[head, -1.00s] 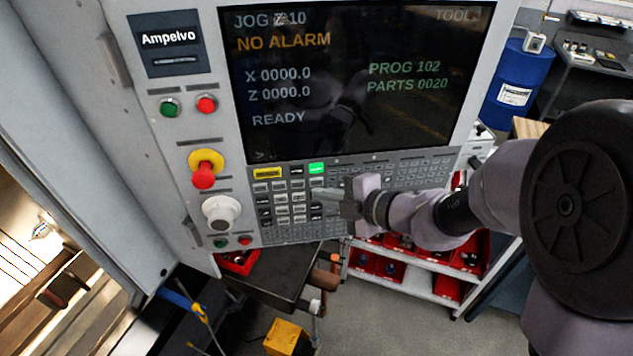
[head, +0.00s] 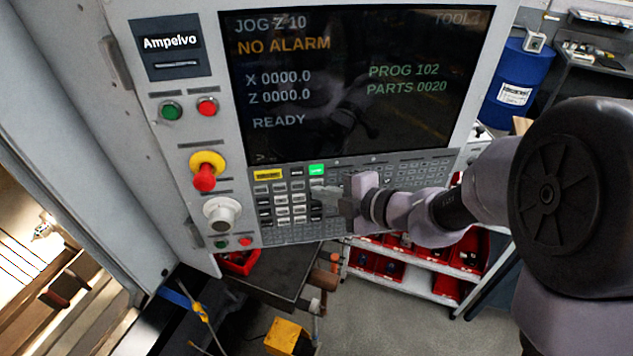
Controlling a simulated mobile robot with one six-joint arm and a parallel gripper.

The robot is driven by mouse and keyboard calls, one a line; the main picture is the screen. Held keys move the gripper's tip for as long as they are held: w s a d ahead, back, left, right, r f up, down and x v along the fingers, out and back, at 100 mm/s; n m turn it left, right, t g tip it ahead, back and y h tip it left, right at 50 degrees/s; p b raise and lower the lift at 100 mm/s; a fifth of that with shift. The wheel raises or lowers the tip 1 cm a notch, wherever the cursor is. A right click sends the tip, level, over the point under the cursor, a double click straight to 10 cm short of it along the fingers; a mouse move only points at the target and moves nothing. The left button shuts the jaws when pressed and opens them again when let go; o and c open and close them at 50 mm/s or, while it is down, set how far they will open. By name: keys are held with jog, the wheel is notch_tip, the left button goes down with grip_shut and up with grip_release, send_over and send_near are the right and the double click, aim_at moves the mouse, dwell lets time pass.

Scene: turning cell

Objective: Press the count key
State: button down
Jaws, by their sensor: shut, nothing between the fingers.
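The control panel's keypad (head: 283,208) lies below the dark screen (head: 350,90). Its keys are small, and I cannot read which one is the count key. One key (head: 316,169) is lit green and one (head: 268,174) is yellow. The screen reads JOG Z 10, NO ALARM, READY, PROG 102 and PARTS 0020. I cannot tell whether the tip touches a key.
Left of the screen are a green button (head: 169,110), a red button (head: 207,107), a red-and-yellow emergency stop (head: 205,172) and a white dial (head: 222,214). A dark table (head: 280,280) and a shelf with red bins (head: 430,270) stand below the panel.

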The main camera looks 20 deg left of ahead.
jog(key=shift+w+a+p, duration=0.15)
jog(key=shift+w+p, duration=0.15)
dwell(0.5)
jog(key=shift+s, duration=0.1)
jog(key=shift+s+d, duration=0.35)
jog(key=shift+s, duration=0.25)
jog(key=s, duration=0.1)
jog(key=s+d, duration=0.1)
jog(key=s, duration=0.1)
jog(key=s+d, duration=0.1)
jog(key=shift+s, duration=0.25)
dwell(0.7)
